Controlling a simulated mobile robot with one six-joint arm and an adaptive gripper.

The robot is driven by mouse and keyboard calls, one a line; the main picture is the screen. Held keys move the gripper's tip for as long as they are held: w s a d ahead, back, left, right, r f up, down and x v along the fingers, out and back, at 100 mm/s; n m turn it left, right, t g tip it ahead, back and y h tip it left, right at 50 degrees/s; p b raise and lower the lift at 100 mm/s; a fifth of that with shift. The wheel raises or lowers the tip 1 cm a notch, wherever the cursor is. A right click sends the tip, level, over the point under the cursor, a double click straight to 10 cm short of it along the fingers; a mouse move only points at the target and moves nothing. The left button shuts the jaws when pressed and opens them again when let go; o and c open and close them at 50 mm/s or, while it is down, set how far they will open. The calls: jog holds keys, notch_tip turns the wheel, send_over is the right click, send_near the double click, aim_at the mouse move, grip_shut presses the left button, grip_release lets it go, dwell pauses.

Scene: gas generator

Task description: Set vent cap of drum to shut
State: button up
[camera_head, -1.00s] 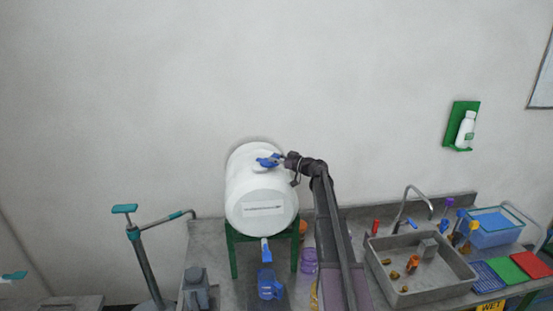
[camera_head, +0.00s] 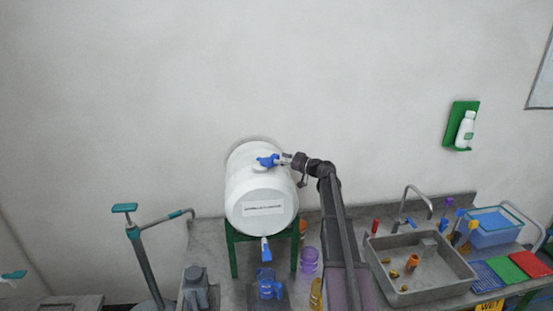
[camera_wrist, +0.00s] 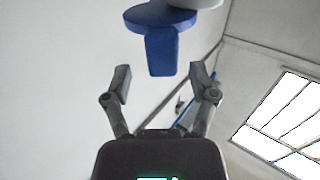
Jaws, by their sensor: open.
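The white drum (camera_head: 258,195) lies on its side on a green stand, with a label on its front end. Its blue vent cap (camera_head: 267,160) sits on the top. In the wrist view the vent cap (camera_wrist: 160,22) shows as a blue disc with a tab hanging from it, just beyond the fingertips. My gripper (camera_head: 286,160) is at the right of the cap in the head view. In the wrist view my gripper (camera_wrist: 162,78) is open, with the tab between and slightly beyond its fingers. I cannot tell whether they touch.
A blue tap (camera_head: 266,250) is at the drum's lower front, above a blue jug (camera_head: 269,284). A purple beaker (camera_head: 309,260) stands to its right. A sink (camera_head: 420,288) holding small items is further right. A teal-handled pump (camera_head: 140,250) stands left. The wall is close behind the drum.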

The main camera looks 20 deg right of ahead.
jog(key=v, duration=0.9)
jog(key=shift+d, duration=0.1)
